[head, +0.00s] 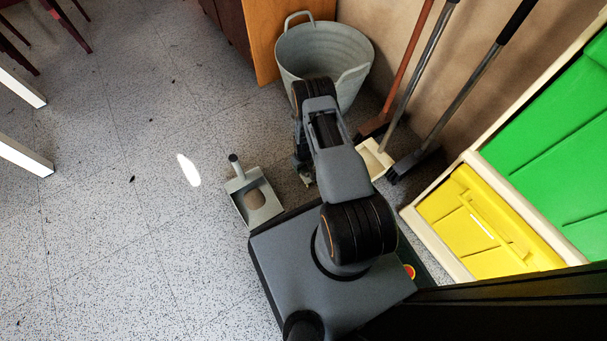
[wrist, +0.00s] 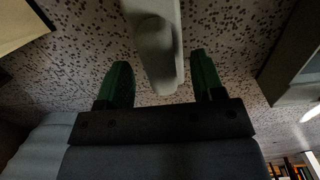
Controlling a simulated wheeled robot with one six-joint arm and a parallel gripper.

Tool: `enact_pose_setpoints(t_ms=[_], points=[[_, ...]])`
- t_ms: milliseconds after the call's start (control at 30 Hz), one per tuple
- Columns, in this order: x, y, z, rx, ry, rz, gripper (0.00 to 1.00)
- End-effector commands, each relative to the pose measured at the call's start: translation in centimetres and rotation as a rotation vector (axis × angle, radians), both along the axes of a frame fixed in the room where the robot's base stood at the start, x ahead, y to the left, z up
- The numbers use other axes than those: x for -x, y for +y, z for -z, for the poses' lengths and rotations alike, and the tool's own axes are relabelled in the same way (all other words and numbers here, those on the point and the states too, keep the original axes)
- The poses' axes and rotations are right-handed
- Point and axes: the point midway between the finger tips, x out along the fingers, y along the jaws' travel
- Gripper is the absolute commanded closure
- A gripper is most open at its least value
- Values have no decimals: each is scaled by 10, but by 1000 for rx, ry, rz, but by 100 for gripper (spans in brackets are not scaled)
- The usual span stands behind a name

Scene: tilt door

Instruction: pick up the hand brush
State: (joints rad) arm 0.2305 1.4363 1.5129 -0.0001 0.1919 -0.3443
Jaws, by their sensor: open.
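The hand brush (wrist: 155,50) shows in the wrist view as a pale grey piece with a rounded handle end, low over the speckled floor. My gripper (wrist: 161,80) is open, with one green-tipped finger on each side of the handle end. I see a gap between the brush and each finger. The far part of the brush runs out of the top of the wrist view. In the head view my arm hides the brush, and only a little of my gripper (head: 304,171) shows beside the arm.
A grey dustpan (head: 266,213) lies on the floor left of my gripper. A grey tub (head: 330,52) stands behind. A yellow and green panel (head: 478,222) is at right.

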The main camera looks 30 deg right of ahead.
Motion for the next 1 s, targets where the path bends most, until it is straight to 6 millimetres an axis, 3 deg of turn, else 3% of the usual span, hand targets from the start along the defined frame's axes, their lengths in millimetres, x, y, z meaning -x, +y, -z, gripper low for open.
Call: enact_pose_setpoints(t_ms=[33,100,333,1000], points=[[1,0,12,0,1,0,38],[0,0,16,0,1,0,38],[0,0,15,0,0,0,38],[0,0,15,0,0,0,99]])
